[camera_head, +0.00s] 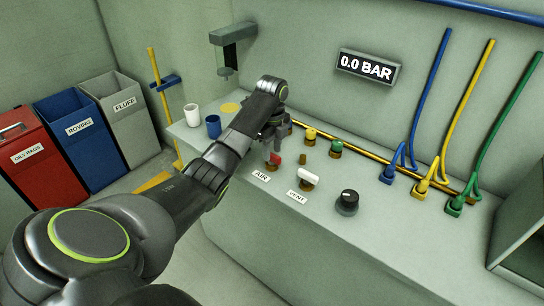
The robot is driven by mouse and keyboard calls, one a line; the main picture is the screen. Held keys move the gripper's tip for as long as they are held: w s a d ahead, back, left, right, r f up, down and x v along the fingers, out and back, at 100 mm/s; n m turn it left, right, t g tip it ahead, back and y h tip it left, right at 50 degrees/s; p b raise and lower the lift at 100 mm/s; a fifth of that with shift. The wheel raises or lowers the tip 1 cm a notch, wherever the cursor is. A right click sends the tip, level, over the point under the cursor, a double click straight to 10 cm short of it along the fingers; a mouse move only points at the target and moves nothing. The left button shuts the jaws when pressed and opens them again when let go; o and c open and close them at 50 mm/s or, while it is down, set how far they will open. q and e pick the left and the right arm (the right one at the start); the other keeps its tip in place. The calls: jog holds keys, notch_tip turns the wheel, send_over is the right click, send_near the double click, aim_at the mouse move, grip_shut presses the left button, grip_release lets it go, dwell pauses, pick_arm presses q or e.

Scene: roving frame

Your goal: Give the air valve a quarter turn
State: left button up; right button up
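The air valve (274,158) has a red handle and stands on the bench behind a label reading AIR (261,177). My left arm reaches over the bench from the left, and its gripper (273,134) points down just behind and above the red handle. The gripper partly hides what lies behind it. Its fingers are small and dark, so I cannot tell whether they are open or touch the valve. My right gripper is out of view.
A white-handled valve (308,179) labelled VENT and a black knob (347,202) stand to the right. Yellow (310,136) and green (336,148) knobs sit behind. White (192,115) and blue (213,126) cups stand left. A wall display (368,68) reads 0.0 BAR.

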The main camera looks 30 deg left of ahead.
pick_arm(q)
jog(key=shift+f, duration=0.65)
grip_shut()
